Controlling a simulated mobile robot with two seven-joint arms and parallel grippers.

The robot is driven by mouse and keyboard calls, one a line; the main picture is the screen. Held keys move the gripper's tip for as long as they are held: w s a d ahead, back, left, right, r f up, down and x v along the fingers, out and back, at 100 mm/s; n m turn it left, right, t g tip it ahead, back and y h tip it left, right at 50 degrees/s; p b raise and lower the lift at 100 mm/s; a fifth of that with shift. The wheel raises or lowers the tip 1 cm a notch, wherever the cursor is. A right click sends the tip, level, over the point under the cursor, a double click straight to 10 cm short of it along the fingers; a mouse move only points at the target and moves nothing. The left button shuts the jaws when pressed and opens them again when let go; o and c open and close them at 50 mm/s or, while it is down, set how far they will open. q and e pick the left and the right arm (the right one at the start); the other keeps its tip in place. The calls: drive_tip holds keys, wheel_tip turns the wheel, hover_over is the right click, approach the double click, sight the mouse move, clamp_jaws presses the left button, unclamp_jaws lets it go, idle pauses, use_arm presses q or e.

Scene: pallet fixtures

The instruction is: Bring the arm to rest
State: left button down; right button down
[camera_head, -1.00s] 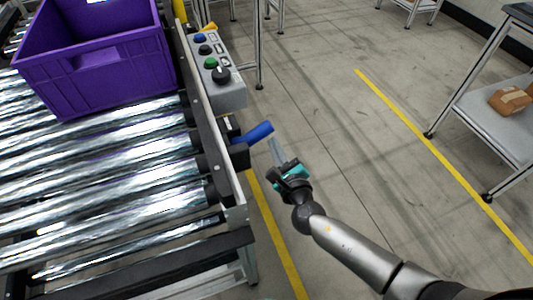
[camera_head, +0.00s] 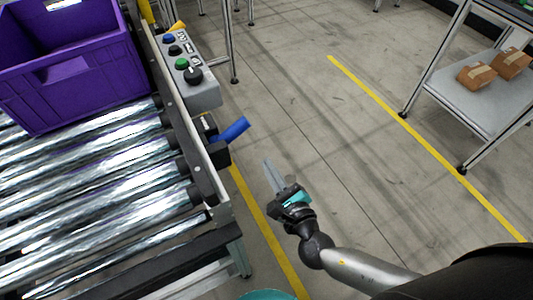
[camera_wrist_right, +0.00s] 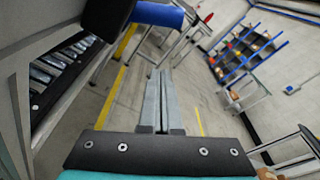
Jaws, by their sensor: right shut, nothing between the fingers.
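My right gripper (camera_head: 272,174) is over the bare floor to the right of the roller conveyor (camera_head: 217,192). It is shut and empty, and its two fingers lie together in the right wrist view (camera_wrist_right: 157,100). A blue handle (camera_head: 233,130) sticks out from the conveyor's side, up and to the left of the fingertips and apart from them. The handle also shows in the right wrist view (camera_wrist_right: 160,14), near the top edge. My left gripper is not in view.
A purple crate (camera_head: 70,85) stands on the rollers. A control box (camera_head: 200,92) with several knobs is mounted on the conveyor's side. A shelf (camera_head: 450,98) with cardboard boxes (camera_head: 477,75) stands at the right. The floor between conveyor and shelf is clear, with yellow lines.

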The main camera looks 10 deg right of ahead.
drive_tip(key=s+d+f+m+g+h, duration=0.1)
drive_tip(key=s+d+f+m+g, duration=0.2)
drive_tip(key=f+m, duration=0.35)
drive_tip(key=s+d+f+m+g+h, duration=0.25)
drive_tip(key=d+f+m, duration=0.2)
drive_tip(key=f, duration=0.35)
drive_tip(key=s+d+f+m+g+h, duration=0.1)
drive_tip(key=s+d+f+m+g, duration=0.2)
drive_tip(key=f+m, duration=0.45)
drive_tip(key=s+f+m+g, duration=0.2)
drive_tip(key=s+f+m, duration=0.2)
drive_tip(key=s+m, duration=0.3)
drive_tip(key=s+a+f+m+g+y, duration=0.1)
drive_tip(key=s+f+m, duration=0.3)
drive_tip(key=s+m, duration=0.4)
drive_tip(key=s+f+m+g, duration=0.4)
drive_tip(key=s+m, duration=0.4)
drive_tip(key=s, duration=0.2)
drive_tip(key=shift+s+a+f+y, duration=0.25)
drive_tip(key=shift+f+y, duration=0.1)
drive_tip(key=shift+f, duration=0.25)
